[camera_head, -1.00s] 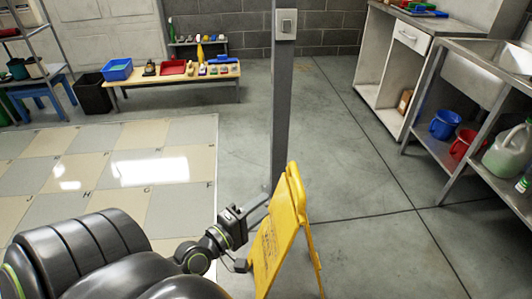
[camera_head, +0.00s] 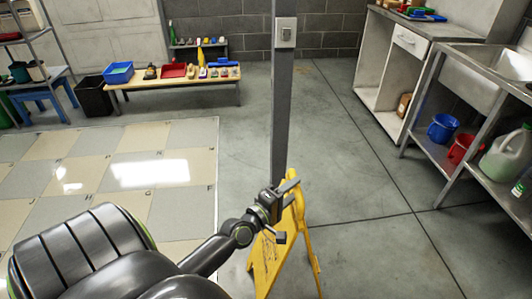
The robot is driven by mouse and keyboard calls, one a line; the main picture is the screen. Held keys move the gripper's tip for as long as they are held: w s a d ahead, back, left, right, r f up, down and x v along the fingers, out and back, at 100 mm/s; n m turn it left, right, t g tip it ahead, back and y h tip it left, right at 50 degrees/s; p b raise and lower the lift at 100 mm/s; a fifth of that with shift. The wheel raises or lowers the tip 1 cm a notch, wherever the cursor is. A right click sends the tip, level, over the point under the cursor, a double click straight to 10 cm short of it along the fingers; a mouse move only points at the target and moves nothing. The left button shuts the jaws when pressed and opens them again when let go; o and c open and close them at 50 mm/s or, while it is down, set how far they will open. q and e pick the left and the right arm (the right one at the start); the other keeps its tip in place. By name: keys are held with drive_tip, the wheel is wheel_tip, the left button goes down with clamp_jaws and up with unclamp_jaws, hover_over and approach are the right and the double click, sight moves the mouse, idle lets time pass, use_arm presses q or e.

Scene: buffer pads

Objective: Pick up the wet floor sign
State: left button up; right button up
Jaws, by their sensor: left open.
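The yellow wet floor sign (camera_head: 264,268) stands upright, folded out on the grey floor at the lower middle of the head view, just in front of a grey post. My left gripper (camera_head: 285,212) is at the upper part of the sign, near its top edge. Its fingers are spread, one higher and one lower, and they overlap the sign's top in the picture. I cannot tell whether they touch it. The gripper hides part of the sign's top and front. My right gripper is not in view.
The grey post (camera_head: 281,110) with a switch box rises right behind the sign. A steel sink bench (camera_head: 460,125) with a blue bucket (camera_head: 444,127) and a red bucket (camera_head: 463,147) stands at right. A low bench (camera_head: 172,83) with items is at the back. Floor right of the sign is clear.

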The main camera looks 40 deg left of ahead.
use_arm(q)
drive_tip(key=w, duration=0.4)
drive_tip(key=shift+w+f, duration=0.1)
drive_tip(key=shift+w, duration=0.2)
clamp_jaws()
idle(1.1)
